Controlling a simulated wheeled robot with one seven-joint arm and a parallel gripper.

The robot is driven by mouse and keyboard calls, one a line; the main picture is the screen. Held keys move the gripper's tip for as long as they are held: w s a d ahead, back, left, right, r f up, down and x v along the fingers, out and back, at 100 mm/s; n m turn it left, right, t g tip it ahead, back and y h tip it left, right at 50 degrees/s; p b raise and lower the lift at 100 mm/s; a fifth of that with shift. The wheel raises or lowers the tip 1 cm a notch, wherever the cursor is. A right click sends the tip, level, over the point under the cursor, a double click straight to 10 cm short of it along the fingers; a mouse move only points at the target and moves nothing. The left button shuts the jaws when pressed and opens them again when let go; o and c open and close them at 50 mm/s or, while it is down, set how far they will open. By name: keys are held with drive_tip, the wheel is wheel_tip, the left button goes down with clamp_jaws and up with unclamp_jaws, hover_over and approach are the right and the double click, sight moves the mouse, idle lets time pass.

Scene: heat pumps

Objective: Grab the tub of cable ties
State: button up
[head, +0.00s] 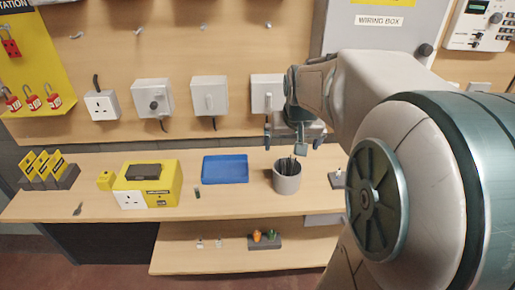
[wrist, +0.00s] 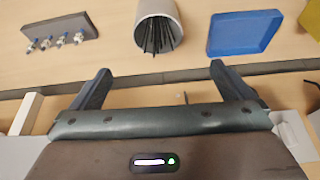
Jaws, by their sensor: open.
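The tub of cable ties (head: 287,183) is a grey cylinder with dark ties standing in it, upright on the wooden bench to the right of the blue tray. In the wrist view the tub (wrist: 176,14) shows at the top middle, its open mouth and the dark ties facing the camera. My gripper (head: 294,145) is above the tub in the head view, apart from it. Its two fingers (wrist: 155,78) are spread wide with nothing between them.
A blue tray (head: 225,180) and a yellow tester box (head: 148,183) stand left of the tub. A small dark rack (wrist: 62,36) with several metal pieces is on its other side. Switches and a wiring box (head: 374,28) are on the wall behind. A lower shelf (head: 205,258) juts out below.

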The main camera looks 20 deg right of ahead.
sight(288, 163)
drive_tip(key=x, duration=0.8)
drive_tip(key=shift+w+d, duration=0.15)
drive_tip(key=shift+d, duration=0.2)
drive_tip(key=x, duration=0.1)
drive_tip(key=p+x, duration=0.1)
drive_tip(key=x, duration=0.3)
drive_tip(key=shift+s+a+f, duration=0.1)
drive_tip(key=shift+s+a, duration=0.1)
drive_tip(key=shift+s, duration=0.05)
drive_tip(key=shift+w+d+f, duration=0.1)
drive_tip(key=shift+w+f, duration=0.15)
drive_tip(key=shift+f, duration=0.3)
drive_tip(key=c, duration=1.1)
